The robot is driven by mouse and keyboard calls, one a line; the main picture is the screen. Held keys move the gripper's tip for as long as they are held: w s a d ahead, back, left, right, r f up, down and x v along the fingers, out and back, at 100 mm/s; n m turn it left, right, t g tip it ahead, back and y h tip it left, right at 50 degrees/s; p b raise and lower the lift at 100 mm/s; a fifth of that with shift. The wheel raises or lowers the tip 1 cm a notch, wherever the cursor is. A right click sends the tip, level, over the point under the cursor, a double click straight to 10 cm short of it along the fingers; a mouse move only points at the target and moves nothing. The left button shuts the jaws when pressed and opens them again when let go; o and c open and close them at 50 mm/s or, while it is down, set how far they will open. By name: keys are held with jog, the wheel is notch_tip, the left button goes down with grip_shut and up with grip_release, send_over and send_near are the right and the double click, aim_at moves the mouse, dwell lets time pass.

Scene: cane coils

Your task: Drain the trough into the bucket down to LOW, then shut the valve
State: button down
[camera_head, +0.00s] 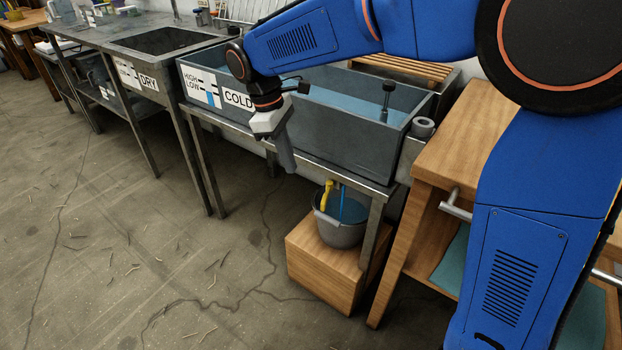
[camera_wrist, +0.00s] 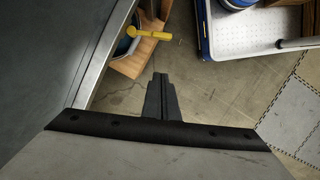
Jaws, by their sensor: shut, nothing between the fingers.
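The grey trough marked COLD (camera_head: 330,135) holds blue water (camera_head: 345,105). A HIGH/LOW label (camera_head: 202,86) is on its front; I cannot read the exact level against it. The yellow valve handle (camera_head: 327,193) is below the trough, and a blue stream (camera_head: 342,200) runs down beside it into the grey bucket (camera_head: 340,234), which holds blue water. In the wrist view the handle (camera_wrist: 152,34) sticks out to the right, over part of the bucket (camera_wrist: 124,46). My gripper (camera_head: 287,158) is shut and empty, pointing down in front of the trough, apart from the handle.
The bucket stands on a wooden box (camera_head: 322,270). A wooden bench (camera_head: 460,150) with a metal bar handle (camera_head: 455,207) stands close on the right. A basin marked DRY (camera_head: 150,80) is at the left. The concrete floor (camera_head: 150,240) in front is open.

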aim_at(326, 195)
jog(key=s+d+f, duration=0.1)
jog(key=d+f, duration=0.5)
jog(key=f, duration=0.3)
jog(key=shift+s+f, duration=0.3)
jog(key=shift+s, duration=0.05)
